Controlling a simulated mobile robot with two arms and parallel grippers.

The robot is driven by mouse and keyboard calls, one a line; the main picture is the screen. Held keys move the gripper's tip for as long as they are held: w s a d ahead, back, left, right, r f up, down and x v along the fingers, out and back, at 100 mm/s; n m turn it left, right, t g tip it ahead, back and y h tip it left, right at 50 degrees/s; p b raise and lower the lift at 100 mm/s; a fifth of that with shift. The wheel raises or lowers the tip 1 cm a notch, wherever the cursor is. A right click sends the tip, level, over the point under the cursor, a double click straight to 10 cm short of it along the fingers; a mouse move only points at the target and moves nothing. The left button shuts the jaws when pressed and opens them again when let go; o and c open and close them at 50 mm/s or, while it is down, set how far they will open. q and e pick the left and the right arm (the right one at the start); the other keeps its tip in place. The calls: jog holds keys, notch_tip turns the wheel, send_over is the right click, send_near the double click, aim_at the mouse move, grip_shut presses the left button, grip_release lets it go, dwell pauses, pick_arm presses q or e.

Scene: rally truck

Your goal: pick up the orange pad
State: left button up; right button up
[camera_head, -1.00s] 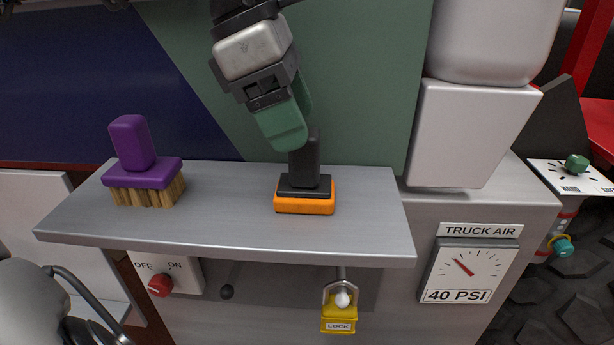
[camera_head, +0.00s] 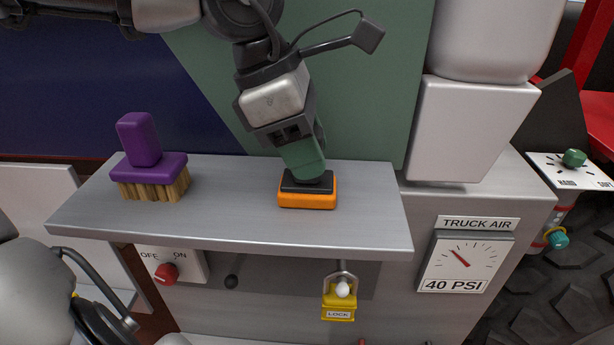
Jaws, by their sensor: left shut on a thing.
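The orange pad (camera_head: 307,200) sits on the grey metal shelf (camera_head: 230,219), right of the middle. It has a black top plate and a black upright handle, which my gripper now hides. My left gripper (camera_head: 306,172), with green fingers, comes down from above and is shut on the pad's handle. The fingertips are just above the black plate. I see no gap between the pad and the shelf. My right gripper is not in view.
A purple brush (camera_head: 150,165) with tan bristles stands on the shelf's left. A white box (camera_head: 470,130) stands to the right. Below the shelf are a red OFF/ON knob (camera_head: 166,273), a yellow lock (camera_head: 339,303) and a TRUCK AIR gauge (camera_head: 462,262). The shelf between brush and pad is clear.

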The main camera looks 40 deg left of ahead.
pick_arm(q)
jog(key=shift+r, duration=0.15)
jog(key=shift+r, duration=0.25)
notch_tip(320, 180, up, 3)
jog(key=shift+s+r+b, duration=0.1)
jog(key=shift+r+b, duration=0.1)
jog(key=shift+b, duration=0.8)
jog(key=shift+s+d+r+b, duration=0.25)
jog(key=shift+s+r+b, duration=0.25)
jog(key=shift+s+r, duration=1.05)
jog(key=shift+s+d+r+b, duration=0.4)
jog(key=shift+s+r, duration=0.35)
jog(key=shift+s, duration=1.5)
jog(key=shift+s+d+r+b, duration=0.15)
jog(key=shift+s+r+b, duration=0.4)
jog(key=shift+s+r, duration=1)
jog(key=shift+s+f, duration=0.35)
jog(key=shift+f, duration=0.05)
